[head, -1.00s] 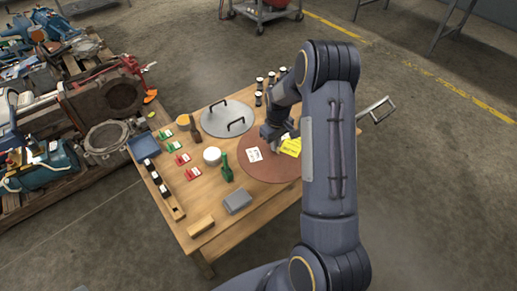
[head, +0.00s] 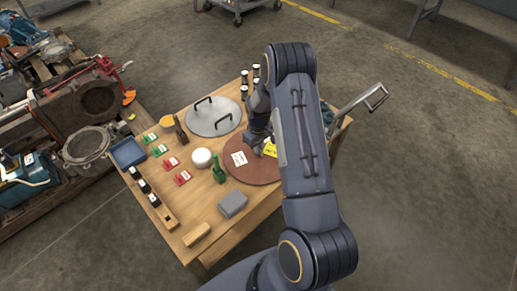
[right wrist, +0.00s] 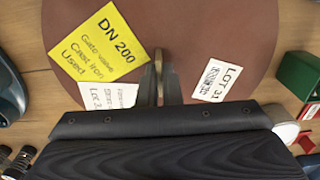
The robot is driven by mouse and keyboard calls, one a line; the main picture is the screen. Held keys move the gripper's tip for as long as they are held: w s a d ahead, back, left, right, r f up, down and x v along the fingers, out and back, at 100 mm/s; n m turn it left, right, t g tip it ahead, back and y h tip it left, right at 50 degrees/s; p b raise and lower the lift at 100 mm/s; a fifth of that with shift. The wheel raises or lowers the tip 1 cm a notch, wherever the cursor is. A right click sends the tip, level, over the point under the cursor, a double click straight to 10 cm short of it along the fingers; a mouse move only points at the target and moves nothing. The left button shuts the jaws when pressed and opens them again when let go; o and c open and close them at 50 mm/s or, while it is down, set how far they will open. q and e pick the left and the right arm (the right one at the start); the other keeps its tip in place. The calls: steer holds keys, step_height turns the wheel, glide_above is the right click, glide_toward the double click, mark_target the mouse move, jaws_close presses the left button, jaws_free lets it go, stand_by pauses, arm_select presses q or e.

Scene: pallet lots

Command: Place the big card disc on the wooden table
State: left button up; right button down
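The big card disc (head: 238,172) is a flat reddish-brown round with white labels and a yellow label. It lies flat at the level of the wooden table (head: 229,229); I cannot tell whether a small gap is under it. In the right wrist view the disc (right wrist: 215,40) fills most of the picture, with the yellow label reading DN 200. My right gripper (right wrist: 159,75) points down at the disc's middle, its fingers close on both sides of a thin tan upright tab there. My arm hides the disc's right part in the head view. My left gripper is not in view.
A grey metal lid (head: 213,117) with two handles lies behind the disc. A blue tray (head: 128,153) is at the table's left corner.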

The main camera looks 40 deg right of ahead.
steer(key=shift+f, duration=0.2)
steer(key=shift+f, duration=0.15)
steer(key=c, duration=2)
jaws_free()
steer(key=o, duration=0.4)
